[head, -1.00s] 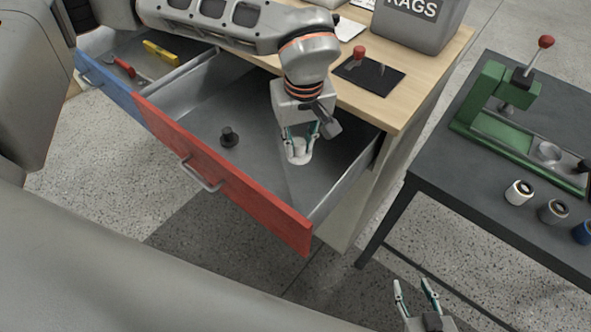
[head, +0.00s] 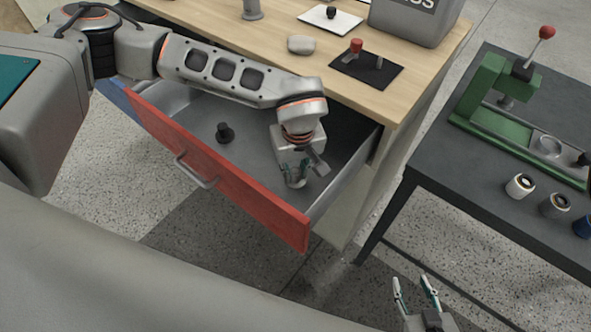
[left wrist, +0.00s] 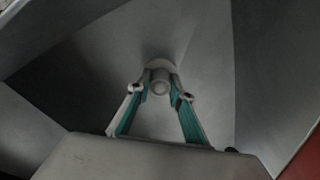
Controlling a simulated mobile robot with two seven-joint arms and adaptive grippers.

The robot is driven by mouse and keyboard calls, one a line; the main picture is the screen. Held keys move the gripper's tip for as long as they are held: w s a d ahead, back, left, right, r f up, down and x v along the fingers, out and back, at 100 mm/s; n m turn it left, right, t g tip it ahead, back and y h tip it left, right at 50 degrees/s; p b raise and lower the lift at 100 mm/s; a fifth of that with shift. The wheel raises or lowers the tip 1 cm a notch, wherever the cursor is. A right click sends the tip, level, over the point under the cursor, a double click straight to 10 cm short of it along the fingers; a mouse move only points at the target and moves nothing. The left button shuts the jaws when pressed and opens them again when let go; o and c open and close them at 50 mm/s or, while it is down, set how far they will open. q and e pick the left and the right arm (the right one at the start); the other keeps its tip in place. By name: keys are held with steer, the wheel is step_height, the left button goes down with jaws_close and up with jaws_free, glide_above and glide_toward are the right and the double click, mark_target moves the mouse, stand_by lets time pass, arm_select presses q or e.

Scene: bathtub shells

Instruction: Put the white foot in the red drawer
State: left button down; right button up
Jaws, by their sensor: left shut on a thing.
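The red drawer (head: 215,180) is pulled open below the bench top. My left gripper (head: 294,179) is inside it, towards its right end, pointing down. In the left wrist view the gripper (left wrist: 161,92) is shut on the white foot (left wrist: 160,70), a round white piece with a flange. In the head view the fingers mostly hide the foot, and I cannot tell whether it touches the drawer floor. A black foot (head: 225,133) stands in the drawer to the left. My right gripper (head: 415,283) is open and empty above the floor, at the bottom of the head view.
A dark table (head: 450,185) at the right bears a green press (head: 485,105) and several small cylinders.

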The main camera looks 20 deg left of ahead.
mark_target(297, 175)
arm_select(q)
steer(key=c, duration=1.8)
jaws_free()
steer(key=shift+f, duration=0.1)
steer(key=shift+r, duration=0.35)
steer(key=r, duration=0.7)
steer(key=s+r+p, duration=0.1)
steer(key=r, duration=0.3)
steer(key=shift+s+d+r, duration=0.1)
steer(key=shift+d+r, duration=0.2)
steer(key=shift+d, duration=0.1)
